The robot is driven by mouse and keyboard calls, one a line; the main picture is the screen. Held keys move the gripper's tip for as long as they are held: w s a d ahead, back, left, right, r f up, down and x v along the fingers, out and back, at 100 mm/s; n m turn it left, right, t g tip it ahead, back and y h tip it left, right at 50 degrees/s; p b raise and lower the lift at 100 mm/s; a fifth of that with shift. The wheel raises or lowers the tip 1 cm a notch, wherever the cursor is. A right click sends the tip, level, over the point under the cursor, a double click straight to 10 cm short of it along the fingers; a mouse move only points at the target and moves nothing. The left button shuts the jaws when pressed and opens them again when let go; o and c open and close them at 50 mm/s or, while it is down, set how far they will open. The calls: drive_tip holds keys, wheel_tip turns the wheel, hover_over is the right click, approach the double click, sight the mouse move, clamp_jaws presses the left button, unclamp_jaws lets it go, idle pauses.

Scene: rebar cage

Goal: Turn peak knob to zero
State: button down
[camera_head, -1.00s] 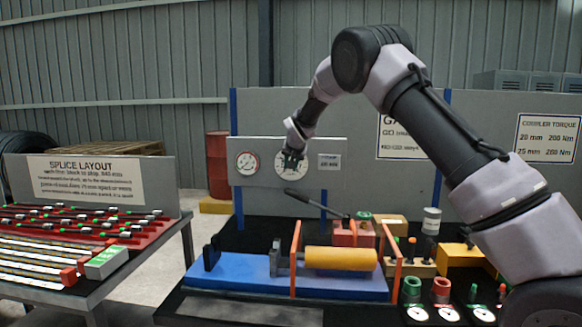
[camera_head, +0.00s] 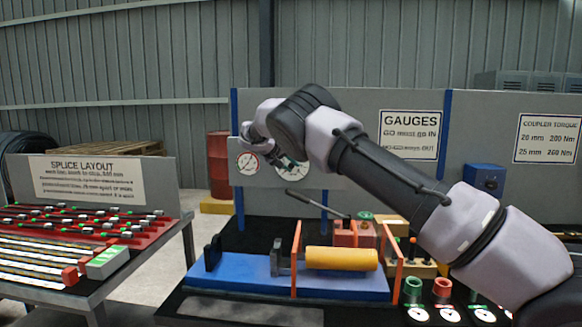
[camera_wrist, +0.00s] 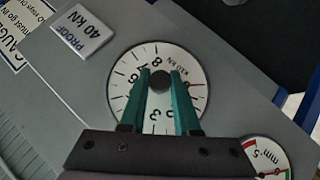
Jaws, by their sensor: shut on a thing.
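The peak knob (camera_wrist: 160,82) is a small dark round knob at the centre of a white force dial (camera_wrist: 122,100). The dial also shows behind my gripper in the head view (camera_head: 281,171). My gripper (camera_wrist: 161,80) has its two green fingers on either side of the knob, shut on it. In the wrist view the dial appears turned, with its numbers tilted. A red mark or pointer (camera_wrist: 196,84) lies at the dial's right side. The fingers hide part of the dial face, so I cannot tell the exact reading.
A smaller dial (camera_wrist: 268,160) with red and green marks sits beside it on the grey panel. A "PROOF 40 KN" plate (camera_wrist: 82,30) is on the other side. Below the panel stands a blue press (camera_head: 230,276) with a yellow cylinder (camera_head: 341,258) and a dark lever (camera_head: 312,202).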

drive_tip(key=shift+f+n+t+h, duration=0.1)
drive_tip(key=shift+n+t+h, duration=0.2)
drive_tip(key=shift+n+h, duration=1.1)
drive_tip(key=shift+m+h, duration=0.3)
drive_tip(key=shift+h, duration=0.1)
drive_tip(key=c, duration=0.6)
unclamp_jaws()
drive_tip(key=shift+c, duration=0.2)
drive_tip(key=v, duration=1)
drive_tip(key=shift+s+a, duration=0.25)
drive_tip(key=shift+s, duration=0.05)
